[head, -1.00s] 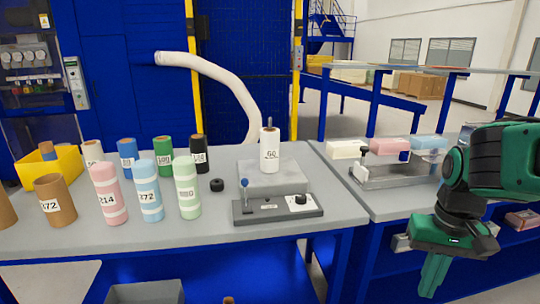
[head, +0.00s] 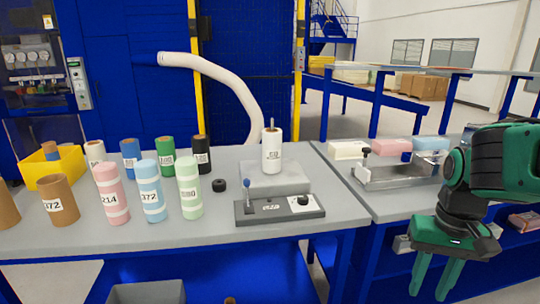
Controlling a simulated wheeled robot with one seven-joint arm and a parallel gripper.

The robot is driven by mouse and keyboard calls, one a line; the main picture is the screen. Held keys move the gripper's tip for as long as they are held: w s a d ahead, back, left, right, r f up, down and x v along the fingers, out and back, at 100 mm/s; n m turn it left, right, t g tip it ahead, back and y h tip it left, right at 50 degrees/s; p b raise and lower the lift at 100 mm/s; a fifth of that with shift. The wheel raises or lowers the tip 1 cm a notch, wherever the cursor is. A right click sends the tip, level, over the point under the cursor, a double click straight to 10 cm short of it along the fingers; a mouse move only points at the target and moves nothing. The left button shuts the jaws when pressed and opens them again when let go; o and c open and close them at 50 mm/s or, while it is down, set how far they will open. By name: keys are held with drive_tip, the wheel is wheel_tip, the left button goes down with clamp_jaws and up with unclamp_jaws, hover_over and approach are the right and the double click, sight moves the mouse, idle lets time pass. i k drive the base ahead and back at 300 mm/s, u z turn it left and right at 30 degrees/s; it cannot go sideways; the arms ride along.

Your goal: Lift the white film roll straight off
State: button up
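The white film roll (head: 272,152) stands upright on the grey block-shaped machine (head: 274,180) near the middle of the table. My gripper (head: 437,287) is at the lower right, well apart from the roll and in front of the table's right part. Its two green fingers point down with a gap between them, and nothing shows between them.
Several coloured rolls, with a pink one (head: 111,194) in front, stand on the left of the table (head: 200,237). A black ring (head: 219,185) lies left of the machine. The control panel (head: 279,208) has a blue-knobbed lever. A metal fixture (head: 395,173) and foam blocks are at right.

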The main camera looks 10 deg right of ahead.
sight(272, 141)
drive_tip(key=u, duration=2.05)
drive_tip(key=k, duration=1.05)
drive_tip(key=z, duration=1.65)
drive_tip(key=i, duration=1)
drive_tip(key=u, duration=0.05)
